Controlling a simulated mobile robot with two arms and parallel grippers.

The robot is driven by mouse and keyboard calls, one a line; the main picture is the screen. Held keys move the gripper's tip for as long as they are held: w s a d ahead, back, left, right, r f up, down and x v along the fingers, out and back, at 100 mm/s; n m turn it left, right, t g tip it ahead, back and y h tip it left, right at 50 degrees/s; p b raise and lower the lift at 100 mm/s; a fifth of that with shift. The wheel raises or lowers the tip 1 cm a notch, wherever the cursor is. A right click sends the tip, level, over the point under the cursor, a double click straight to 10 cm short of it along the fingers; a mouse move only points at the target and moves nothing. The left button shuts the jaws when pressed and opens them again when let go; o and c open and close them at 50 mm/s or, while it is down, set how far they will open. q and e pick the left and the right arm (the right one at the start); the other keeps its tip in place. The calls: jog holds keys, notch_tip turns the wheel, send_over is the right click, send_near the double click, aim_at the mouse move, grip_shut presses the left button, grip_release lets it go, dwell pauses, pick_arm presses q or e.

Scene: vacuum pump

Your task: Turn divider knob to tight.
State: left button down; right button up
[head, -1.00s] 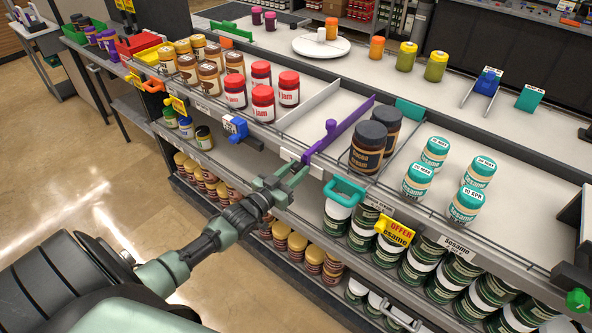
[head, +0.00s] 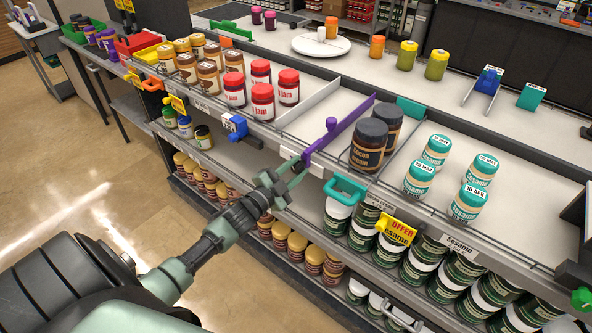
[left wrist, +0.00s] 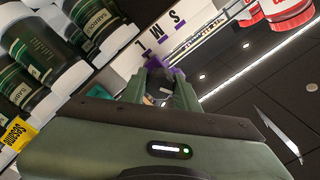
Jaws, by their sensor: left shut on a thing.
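A purple divider (head: 338,130) stands upright across the white top shelf, its front end at the shelf's front rail. My left gripper (head: 294,168) is at that front end, with its fingers closed around a small part there. The left wrist view shows the left gripper's fingers (left wrist: 160,88) on either side of a dark grey part, with a bit of the purple divider (left wrist: 178,72) just beyond. The fingers hide most of the knob, so its setting cannot be read. My right gripper is not in view.
A white strip (left wrist: 155,42) with the letters S, M and L is behind the fingers. A teal handle (head: 345,189) sits just right of the gripper on the rail. Dark cocoa cream jars (head: 368,146) stand close right of the divider. Red-lidded jam jars (head: 262,102) stand to the left.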

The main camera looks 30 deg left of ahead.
pick_arm(q)
jog(key=m+b, duration=0.1)
jog(key=m, duration=0.3)
jog(key=shift+m, duration=0.3)
jog(key=shift+m+b, duration=0.4)
jog(key=shift+m, duration=0.1)
jog(key=c, duration=1.1)
grip_release()
jog(key=shift+o, duration=0.2)
jog(key=shift+s, duration=0.15)
